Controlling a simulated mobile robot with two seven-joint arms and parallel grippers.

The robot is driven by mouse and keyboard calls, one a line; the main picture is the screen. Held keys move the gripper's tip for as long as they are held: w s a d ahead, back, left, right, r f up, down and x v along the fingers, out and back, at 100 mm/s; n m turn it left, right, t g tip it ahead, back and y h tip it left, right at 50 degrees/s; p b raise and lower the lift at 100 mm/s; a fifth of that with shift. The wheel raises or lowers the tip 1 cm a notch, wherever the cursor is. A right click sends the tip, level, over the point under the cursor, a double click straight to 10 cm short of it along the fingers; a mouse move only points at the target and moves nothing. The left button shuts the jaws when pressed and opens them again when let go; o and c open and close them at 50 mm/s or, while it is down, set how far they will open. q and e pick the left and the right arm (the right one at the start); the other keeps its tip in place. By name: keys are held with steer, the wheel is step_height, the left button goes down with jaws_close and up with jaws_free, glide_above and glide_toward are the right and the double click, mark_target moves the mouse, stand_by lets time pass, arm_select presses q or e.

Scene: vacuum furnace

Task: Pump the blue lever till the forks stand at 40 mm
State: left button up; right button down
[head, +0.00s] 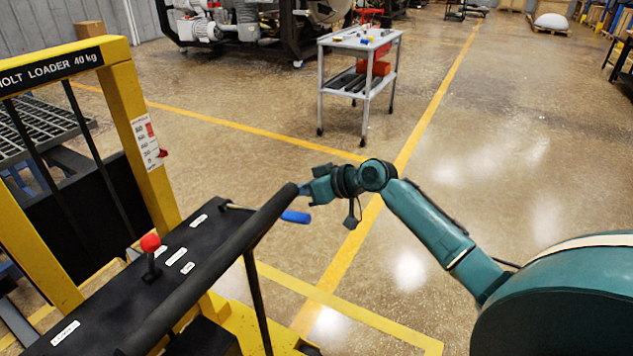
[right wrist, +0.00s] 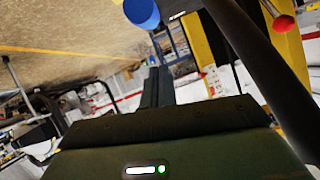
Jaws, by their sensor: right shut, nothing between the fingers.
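The blue lever (head: 296,217) sticks out from under the black handle bar of the yellow bolt loader (head: 118,75), on its right side. The lever's blue end also shows at the top of the right wrist view (right wrist: 141,12). My right gripper (head: 308,190) is shut and empty, just above the lever in the head view, beside the bar. Its closed fingers (right wrist: 155,88) appear apart from the lever in the wrist view. A white label with a red mark (head: 146,140) is on the mast, but its figures are too small to read. The forks cannot be made out. My left gripper is out of view.
The black handle bar (head: 225,255) runs close beside my right gripper. A red-knobbed stick (head: 151,244) rises from the loader's black top. A grey trolley (head: 358,45) stands farther back. Open floor lies between it and my right arm.

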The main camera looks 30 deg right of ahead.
steer(key=shift+s+f, duration=0.35)
steer(key=shift+f, duration=0.45)
steer(key=shift+s+f, duration=0.3)
steer(key=shift+f, duration=0.5)
steer(key=shift+d+f, duration=0.1)
